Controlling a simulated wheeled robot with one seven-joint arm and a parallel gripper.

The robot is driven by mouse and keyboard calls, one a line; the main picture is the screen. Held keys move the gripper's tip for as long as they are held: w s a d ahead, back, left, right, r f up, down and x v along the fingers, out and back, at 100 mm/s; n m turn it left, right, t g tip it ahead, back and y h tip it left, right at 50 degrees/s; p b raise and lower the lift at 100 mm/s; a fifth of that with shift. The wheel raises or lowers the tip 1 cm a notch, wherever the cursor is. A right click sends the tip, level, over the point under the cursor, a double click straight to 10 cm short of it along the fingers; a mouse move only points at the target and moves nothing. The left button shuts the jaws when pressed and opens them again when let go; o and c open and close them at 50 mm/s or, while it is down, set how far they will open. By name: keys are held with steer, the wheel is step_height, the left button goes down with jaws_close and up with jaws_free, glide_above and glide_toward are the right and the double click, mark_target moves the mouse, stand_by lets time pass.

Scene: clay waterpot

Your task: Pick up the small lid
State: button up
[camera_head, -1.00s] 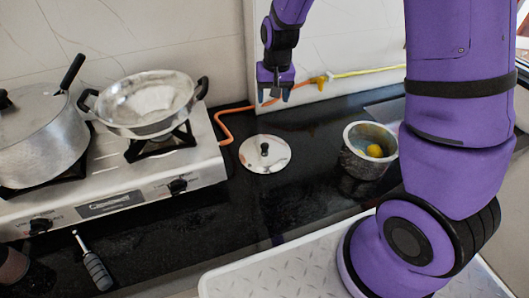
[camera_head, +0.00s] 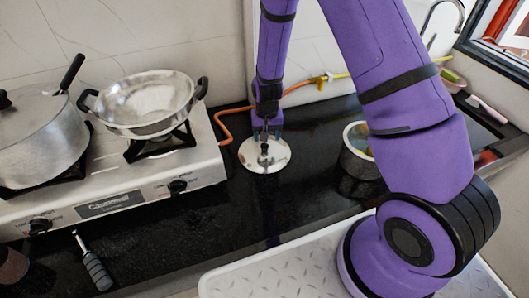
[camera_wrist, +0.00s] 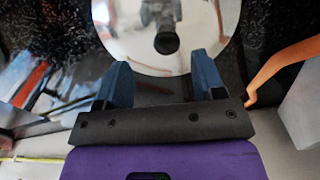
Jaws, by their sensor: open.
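The small lid (camera_head: 273,160) is a round shiny metal disc with a black knob (camera_head: 265,149). It lies flat on the black counter to the right of the stove. My gripper (camera_head: 266,134) is low over the lid's far edge, just behind the knob in the head view. In the wrist view, my gripper (camera_wrist: 160,85) is open, with its two blue fingers apart and nothing between them. The lid (camera_wrist: 125,40) also shows there, its knob (camera_wrist: 165,40) beyond the fingertips and roughly centred between them. Whether the fingers touch the lid, I cannot tell.
The stove (camera_head: 205,165) carries a large lidded pot (camera_head: 40,140) and a metal wok (camera_head: 150,118). An orange hose (camera_head: 219,125) runs behind the lid. The counter in front of the lid is clear.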

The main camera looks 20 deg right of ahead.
mark_target(264, 145)
steer(key=shift+w+a+f, duration=0.1)
steer(key=shift+a+f, duration=0.1)
steer(key=shift+f, duration=1.1)
steer(key=shift+w+a+f, duration=0.1)
steer(key=shift+a+f, duration=0.05)
steer(key=shift+f, duration=1.15)
steer(key=c, duration=1.1)
steer(key=shift+o, duration=0.2)
steer(key=shift+r, duration=0.15)
